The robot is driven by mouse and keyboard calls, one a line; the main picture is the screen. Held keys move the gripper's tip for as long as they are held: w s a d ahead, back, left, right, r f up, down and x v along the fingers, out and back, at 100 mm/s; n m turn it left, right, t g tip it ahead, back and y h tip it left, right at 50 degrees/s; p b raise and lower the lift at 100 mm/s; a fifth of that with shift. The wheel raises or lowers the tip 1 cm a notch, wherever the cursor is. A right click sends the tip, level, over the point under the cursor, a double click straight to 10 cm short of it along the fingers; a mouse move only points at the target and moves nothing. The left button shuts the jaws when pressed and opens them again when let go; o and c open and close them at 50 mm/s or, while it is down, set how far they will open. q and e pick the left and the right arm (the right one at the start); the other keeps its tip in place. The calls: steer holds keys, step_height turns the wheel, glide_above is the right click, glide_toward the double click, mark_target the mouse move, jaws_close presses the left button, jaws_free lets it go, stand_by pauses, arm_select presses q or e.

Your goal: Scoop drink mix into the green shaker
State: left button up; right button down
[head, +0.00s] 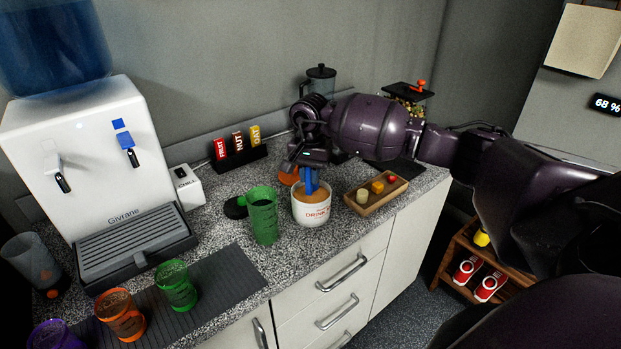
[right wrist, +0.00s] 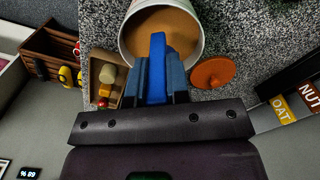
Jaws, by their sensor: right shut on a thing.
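The tall green shaker (head: 263,217) stands upright and uncapped on the counter, with a black and green lid (head: 235,207) beside it. Just right of it is the white drink mix tub (head: 312,211), open and holding orange-brown powder (right wrist: 160,28). My right gripper (head: 309,172) is over the tub, shut on the handle of a blue scoop (head: 310,187). The scoop handle also shows in the right wrist view (right wrist: 157,60), reaching into the tub; its bowl is hidden. An orange lid (right wrist: 213,73) lies beside the tub. My left gripper is out of view.
A wooden tray (head: 376,193) with small blocks lies right of the tub. A white water dispenser (head: 100,170) stands at left. Green (head: 176,287) and orange (head: 121,315) cups stand on a dark mat (head: 222,284). A bar rack (head: 240,155) and a jug (head: 320,80) are behind.

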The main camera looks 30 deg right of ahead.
steer(key=shift+r+p, duration=0.65)
steer(key=shift+r, duration=1.25)
steer(key=shift+f, duration=0.1)
